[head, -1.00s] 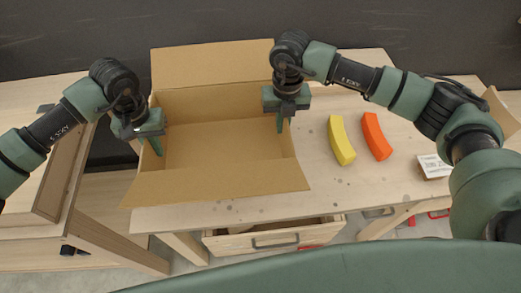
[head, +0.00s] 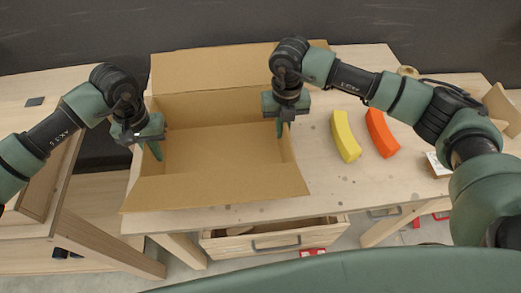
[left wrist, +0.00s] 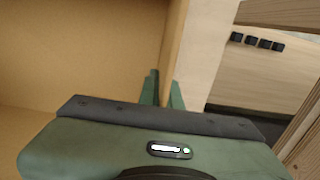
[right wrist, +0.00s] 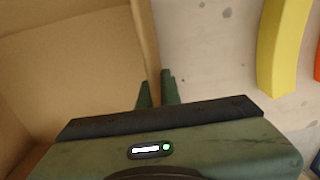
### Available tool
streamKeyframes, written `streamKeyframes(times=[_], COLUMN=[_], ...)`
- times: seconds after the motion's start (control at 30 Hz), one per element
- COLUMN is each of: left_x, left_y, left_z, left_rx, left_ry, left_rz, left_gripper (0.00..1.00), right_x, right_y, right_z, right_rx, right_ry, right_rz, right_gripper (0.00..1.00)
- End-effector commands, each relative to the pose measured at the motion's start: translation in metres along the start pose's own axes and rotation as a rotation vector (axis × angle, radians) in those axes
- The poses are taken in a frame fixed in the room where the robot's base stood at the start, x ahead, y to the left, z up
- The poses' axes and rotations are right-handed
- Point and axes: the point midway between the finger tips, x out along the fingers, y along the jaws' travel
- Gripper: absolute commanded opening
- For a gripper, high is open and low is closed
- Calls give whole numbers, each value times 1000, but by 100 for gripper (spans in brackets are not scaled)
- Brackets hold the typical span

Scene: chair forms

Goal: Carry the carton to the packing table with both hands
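The open brown carton (head: 220,151) is upright and empty over a pale wooden table (head: 345,196), flaps spread. I cannot tell whether its bottom touches the tabletop. My left gripper (head: 153,150) is shut on its left wall; in the left wrist view the fingers (left wrist: 163,90) straddle the cardboard. My right gripper (head: 283,128) is shut on its right wall; in the right wrist view the fingers (right wrist: 156,90) sit either side of that wall. I cannot tell which surface is the packing table.
A yellow curved piece (head: 345,137) and an orange one (head: 381,133) lie right of the carton. A roll of tape (head: 407,72) is behind them. A partly open drawer (head: 270,240) is below the front edge. Another wooden bench (head: 25,120) stands left across a gap.

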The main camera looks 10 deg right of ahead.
Motion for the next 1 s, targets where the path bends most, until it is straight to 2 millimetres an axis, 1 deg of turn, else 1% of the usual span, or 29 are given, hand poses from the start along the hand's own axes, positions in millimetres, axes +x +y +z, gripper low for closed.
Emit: streamKeyframes(times=[0.03,0.1,0.13,0.43,0.57,0.67,0.9,1.0], left_x=[7,2,2,1,-9,-26,-78,-96], left_y=[-1,-1,-1,0,0,0,0,0], left_z=[0,0,0,0,-1,-2,-1,-1], left_rx=[-1,-1,-1,0,-1,0,0,0], left_ry=[0,0,0,0,3,6,4,3], left_rz=[-2,-2,-2,0,0,0,0,-1], left_gripper=[0,24,26,26,26,26,26,26], right_x=[7,2,2,2,2,2,2,2], right_y=[-1,-1,-1,0,0,0,0,0], right_z=[0,0,0,0,0,0,0,0], right_rx=[1,1,1,0,0,0,0,0], right_ry=[-1,0,0,0,0,0,0,0], right_rz=[-1,-1,-1,0,0,0,0,0], right_gripper=[0,24,26,26,26,26,26,26])
